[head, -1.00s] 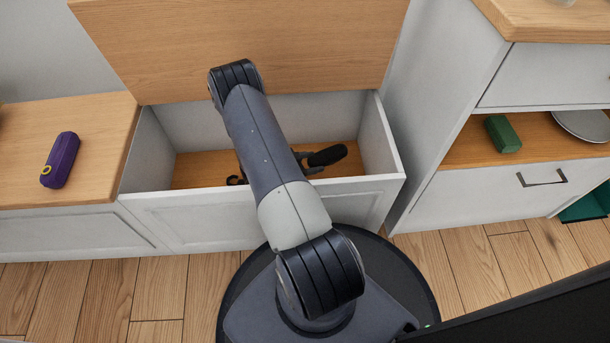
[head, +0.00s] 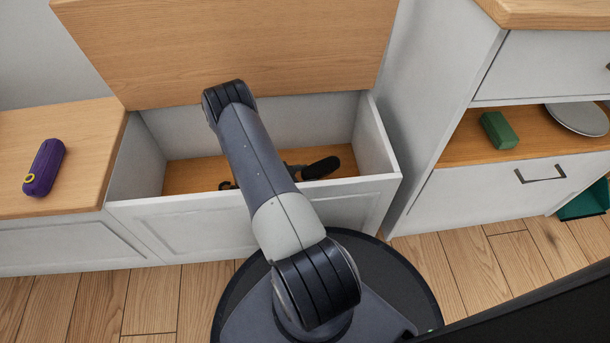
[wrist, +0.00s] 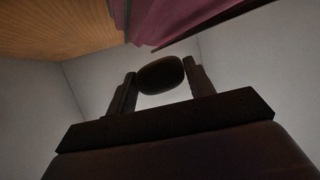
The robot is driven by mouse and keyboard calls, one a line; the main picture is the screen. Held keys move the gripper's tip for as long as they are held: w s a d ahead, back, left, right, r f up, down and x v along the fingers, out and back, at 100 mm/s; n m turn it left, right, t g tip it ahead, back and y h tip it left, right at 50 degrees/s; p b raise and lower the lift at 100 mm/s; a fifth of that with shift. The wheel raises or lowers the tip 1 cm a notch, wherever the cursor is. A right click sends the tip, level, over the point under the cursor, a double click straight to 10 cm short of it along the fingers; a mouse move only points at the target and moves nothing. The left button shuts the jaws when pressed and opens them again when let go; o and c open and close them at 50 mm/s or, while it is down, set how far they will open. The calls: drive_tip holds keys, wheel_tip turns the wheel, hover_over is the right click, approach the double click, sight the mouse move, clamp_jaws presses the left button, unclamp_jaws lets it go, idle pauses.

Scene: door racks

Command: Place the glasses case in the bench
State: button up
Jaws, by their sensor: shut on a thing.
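The bench (head: 250,215) stands open, its wooden lid raised, with white walls and a wooden floor inside. A dark, rounded, elongated object, seemingly the glasses case (head: 322,168), shows inside the bench opening to the right of my arm. In the wrist view, my gripper (wrist: 161,84) is shut on the case (wrist: 161,74), whose dark oval end shows between the two fingers. In the head view my arm hides most of the gripper. I cannot tell whether the case touches the bench floor.
A purple case with a yellow ring (head: 43,168) lies on the closed wooden seat at left. At right, a cabinet shelf holds a green box (head: 499,130) and a grey plate (head: 577,119). The bench's front wall and raised lid (head: 240,50) bound the opening.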

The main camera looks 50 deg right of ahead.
drive_tip(key=shift+f, duration=0.25)
drive_tip(key=o, duration=1)
drive_tip(key=shift+s+f, duration=0.1)
drive_tip(key=shift+r+p, duration=0.55)
drive_tip(key=shift+p, duration=0.05)
drive_tip(key=p+v, duration=0.2)
drive_tip(key=v, duration=0.5)
drive_tip(key=shift+a+r+p, duration=0.25)
drive_tip(key=shift+r+p, duration=0.05)
drive_tip(key=shift+p, duration=0.1)
